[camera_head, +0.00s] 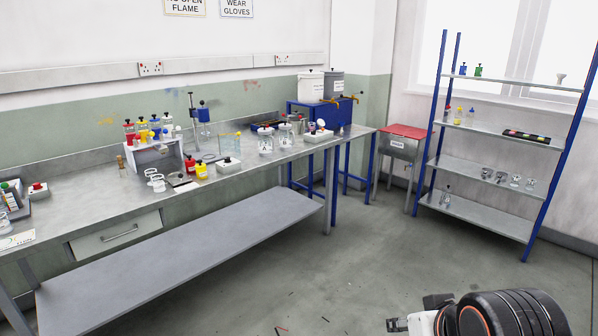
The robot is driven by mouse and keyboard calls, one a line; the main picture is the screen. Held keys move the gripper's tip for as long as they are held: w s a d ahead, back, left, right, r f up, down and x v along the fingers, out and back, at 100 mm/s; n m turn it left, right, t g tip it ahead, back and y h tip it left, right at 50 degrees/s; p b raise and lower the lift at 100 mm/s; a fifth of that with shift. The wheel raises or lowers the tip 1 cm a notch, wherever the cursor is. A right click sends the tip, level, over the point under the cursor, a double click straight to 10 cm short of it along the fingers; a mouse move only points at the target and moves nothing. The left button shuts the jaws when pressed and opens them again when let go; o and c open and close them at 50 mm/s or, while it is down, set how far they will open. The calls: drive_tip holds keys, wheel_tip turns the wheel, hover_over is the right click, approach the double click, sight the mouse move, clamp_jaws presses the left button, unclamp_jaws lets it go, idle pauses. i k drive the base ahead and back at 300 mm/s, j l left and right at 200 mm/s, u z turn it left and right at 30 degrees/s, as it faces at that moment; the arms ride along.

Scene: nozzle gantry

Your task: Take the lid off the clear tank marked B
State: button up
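Two clear tanks stand side by side toward the far end of the long bench, a left one (265,143) and a right one (286,136). Each has a lid with a red knob on top, and both lids appear to be on. Their markings are too small to read, so I cannot tell which is B. My gripper (412,319) is at the bottom edge, over the floor and well away from the tanks. It is partly cut off by the frame, and its fingers cannot be made out clearly.
The bench (90,208) has a lower shelf and carries bottles, jars and a white rack (155,157). Two lidded containers (322,85) stand on a blue stand behind. A red-topped cabinet (403,140) and a blue shelf unit (480,170) are at right. The floor between is clear.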

sight(285, 125)
drive_tip(key=i+u, duration=0.15)
drive_tip(key=i, duration=0.4)
drive_tip(key=i+l+u, duration=0.15)
drive_tip(key=i, duration=0.35)
drive_tip(key=i+l+u, duration=0.1)
drive_tip(key=i, duration=0.45)
drive_tip(key=l, duration=0.1)
